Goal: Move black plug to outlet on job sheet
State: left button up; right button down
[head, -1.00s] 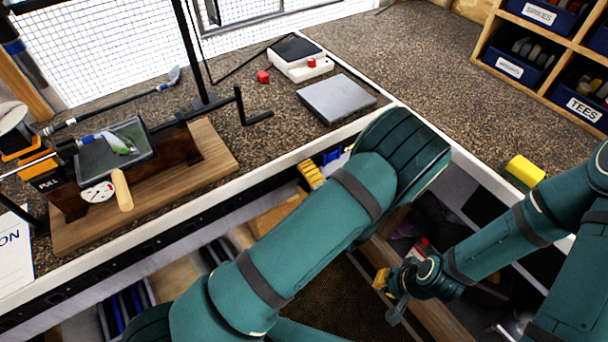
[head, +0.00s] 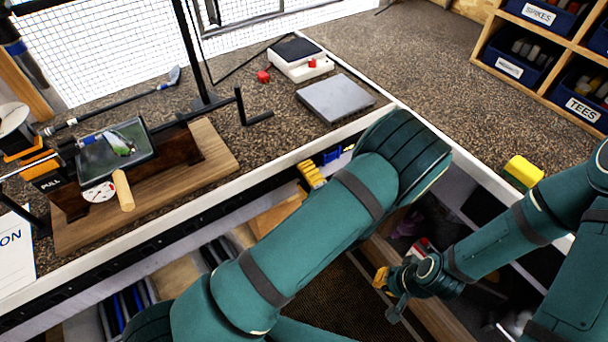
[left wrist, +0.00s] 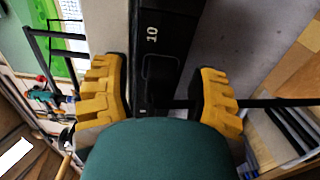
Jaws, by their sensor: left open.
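My left gripper (head: 312,174) is at the front edge of the bench, and only its yellow fingertips show past my arm. In the left wrist view its two yellow fingers (left wrist: 163,92) are apart, one on each side of a black strip marked "10". A black plug-like block (left wrist: 160,72) sits on that strip between the fingers; I cannot tell whether they touch it. The dark strip (head: 160,233) runs under the bench edge. A white sheet (head: 14,258), partly cut off, lies at the left. My right gripper (head: 383,281) shows small and low, its opening unclear.
On the bench (head: 400,60) are a wooden clamp stand (head: 220,160), a golf club (head: 110,108), a grey plate (head: 336,98) and a white device (head: 300,62). Blue bins (head: 580,110) stand at the right. A yellow block (head: 523,172) lies near the right edge.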

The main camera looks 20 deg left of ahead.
pick_arm(q)
jog(key=shift+p, duration=0.3)
dwell(0.5)
grip_shut()
jog(key=shift+d, duration=0.1)
jog(key=shift+p+v, duration=0.45)
jog(key=shift+v, duration=2.45)
